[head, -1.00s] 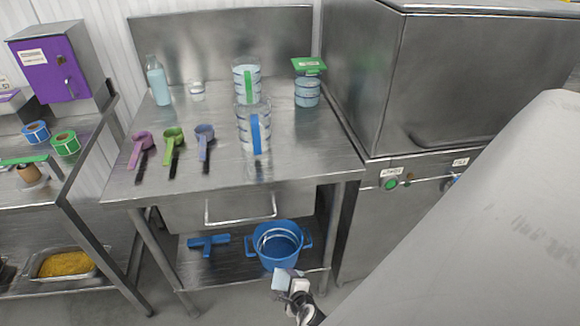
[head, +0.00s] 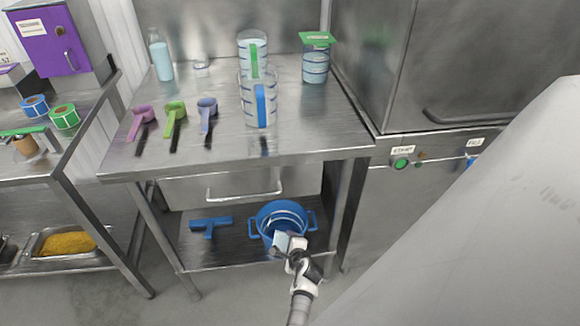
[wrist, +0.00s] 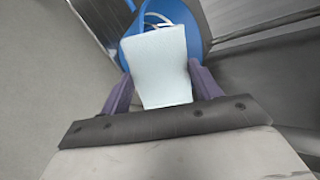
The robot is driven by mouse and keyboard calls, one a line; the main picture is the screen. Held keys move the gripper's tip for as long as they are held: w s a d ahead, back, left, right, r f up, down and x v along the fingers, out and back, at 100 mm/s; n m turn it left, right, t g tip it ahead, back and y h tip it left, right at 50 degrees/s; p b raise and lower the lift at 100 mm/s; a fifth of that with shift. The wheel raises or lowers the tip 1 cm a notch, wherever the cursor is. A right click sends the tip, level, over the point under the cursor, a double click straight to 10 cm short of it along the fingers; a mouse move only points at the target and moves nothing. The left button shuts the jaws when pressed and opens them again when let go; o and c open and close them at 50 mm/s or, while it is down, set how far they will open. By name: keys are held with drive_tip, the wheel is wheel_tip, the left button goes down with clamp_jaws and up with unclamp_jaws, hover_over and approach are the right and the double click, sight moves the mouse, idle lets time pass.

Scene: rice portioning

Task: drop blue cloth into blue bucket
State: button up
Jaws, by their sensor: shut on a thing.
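The blue bucket (head: 284,214) stands on the lower shelf of the steel table in the head view, its two side handles showing. My gripper (head: 288,246) is at the front of the bucket, shut on the pale blue cloth (head: 281,241). In the wrist view the cloth (wrist: 158,66) is a pale flat piece between the two dark fingers of my gripper (wrist: 158,88). The bucket (wrist: 196,22) shows behind and beyond the cloth there. The cloth hides part of the bucket's opening, and I cannot tell whether it touches the rim.
A blue squeegee-like tool (head: 211,225) lies on the lower shelf left of the bucket. A drawer (head: 240,187) is above. The tabletop (head: 220,160) holds measuring scoops (head: 175,118) and jugs (head: 262,100). A steel machine (head: 430,90) stands at the right.

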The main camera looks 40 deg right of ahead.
drive_tip(key=shift+w+d+f, duration=0.1)
drive_tip(key=shift+w+d, duration=0.3)
drive_tip(key=shift+w, duration=0.2)
drive_tip(key=shift+w+d, duration=0.35)
drive_tip(key=shift+w, duration=0.25)
drive_tip(key=w+d+b, duration=0.5)
drive_tip(key=w, duration=0.3)
drive_tip(key=shift+w+d, duration=0.2)
drive_tip(key=shift+w, duration=0.2)
drive_tip(key=o, duration=1.1)
